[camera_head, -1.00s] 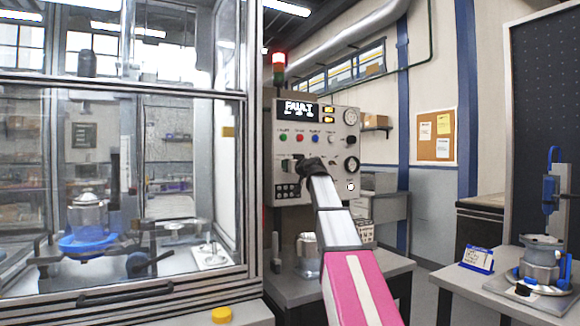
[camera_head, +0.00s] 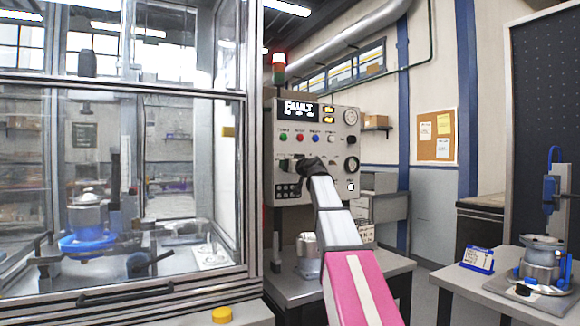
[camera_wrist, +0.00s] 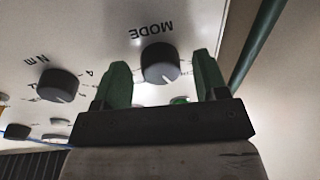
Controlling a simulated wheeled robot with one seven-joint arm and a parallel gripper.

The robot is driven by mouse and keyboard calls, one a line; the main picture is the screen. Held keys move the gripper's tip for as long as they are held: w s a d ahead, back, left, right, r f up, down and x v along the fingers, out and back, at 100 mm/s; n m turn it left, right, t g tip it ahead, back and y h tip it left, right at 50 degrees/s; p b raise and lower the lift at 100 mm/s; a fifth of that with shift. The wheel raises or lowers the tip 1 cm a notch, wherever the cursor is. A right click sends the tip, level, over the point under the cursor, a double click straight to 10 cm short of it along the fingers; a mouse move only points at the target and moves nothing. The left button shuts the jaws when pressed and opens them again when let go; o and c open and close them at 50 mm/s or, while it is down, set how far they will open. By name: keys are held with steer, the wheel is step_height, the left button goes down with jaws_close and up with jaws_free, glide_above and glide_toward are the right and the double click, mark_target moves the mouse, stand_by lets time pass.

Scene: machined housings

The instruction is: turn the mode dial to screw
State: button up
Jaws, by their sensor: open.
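The mode dial (camera_wrist: 161,62) is a dark round knob under an upside-down MODE label in the wrist view. A pale pointer mark on it points toward the bottom of that picture, slightly right. My gripper (camera_wrist: 160,66) is open, with one green finger on each side of the dial. I see gaps between fingers and dial, and I cannot judge the depth. In the head view the dial cannot be made out clearly near my dark wrist at the control panel (camera_head: 333,172). The dial's position words are not readable.
A second dark knob marked N m (camera_wrist: 58,85) sits left of the mode dial. A glazed enclosure (camera_head: 250,130) stands close on the left. A side bench (camera_head: 500,290) holds a fixture at right.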

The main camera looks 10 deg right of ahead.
steer(key=v, duration=1)
steer(key=shift+s, duration=0.25)
steer(key=shift+d, duration=0.1)
